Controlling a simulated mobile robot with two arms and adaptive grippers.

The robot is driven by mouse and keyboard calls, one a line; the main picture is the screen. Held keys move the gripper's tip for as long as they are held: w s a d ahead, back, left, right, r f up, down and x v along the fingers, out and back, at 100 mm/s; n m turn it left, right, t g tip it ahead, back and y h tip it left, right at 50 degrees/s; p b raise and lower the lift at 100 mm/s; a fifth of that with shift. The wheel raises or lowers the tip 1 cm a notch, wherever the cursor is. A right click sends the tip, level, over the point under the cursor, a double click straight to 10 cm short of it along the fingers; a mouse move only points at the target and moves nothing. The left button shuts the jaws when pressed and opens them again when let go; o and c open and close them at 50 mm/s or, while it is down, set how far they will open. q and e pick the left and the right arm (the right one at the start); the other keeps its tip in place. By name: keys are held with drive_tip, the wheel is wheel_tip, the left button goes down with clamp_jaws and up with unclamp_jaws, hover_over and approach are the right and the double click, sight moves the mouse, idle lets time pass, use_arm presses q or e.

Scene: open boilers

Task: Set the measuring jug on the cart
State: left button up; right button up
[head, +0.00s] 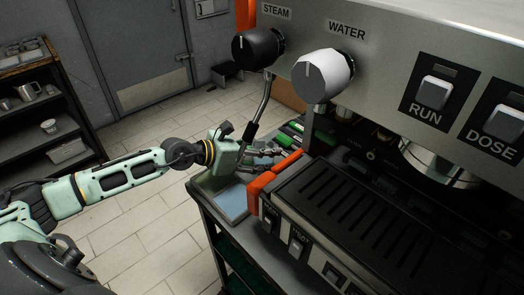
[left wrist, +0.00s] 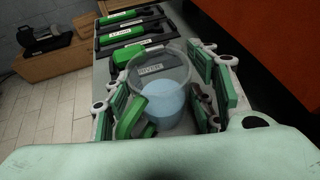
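The measuring jug (left wrist: 162,72) shows in the left wrist view as a clear, round vessel with a pale blue lower part and a label on its far side. My left gripper (left wrist: 163,85) is open, with its green-padded fingers spread on either side of the jug. I cannot tell whether either pad touches it. In the head view my left gripper (head: 278,150) reaches over the cart (head: 205,207), beside the coffee machine. I cannot make out the jug clearly there. My right gripper is not in view.
The coffee machine (head: 330,215) fills the right side, with a steam wand (head: 262,100) close to my left gripper. Green-handled tools (left wrist: 128,32) lie beyond the jug. A dark shelf (head: 45,110) with metal cups stands at left. Tiled floor (head: 150,235) lies between.

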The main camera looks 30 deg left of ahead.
use_arm(q)
drive_tip(key=shift+o, duration=1.1)
drive_tip(key=shift+r, duration=0.1)
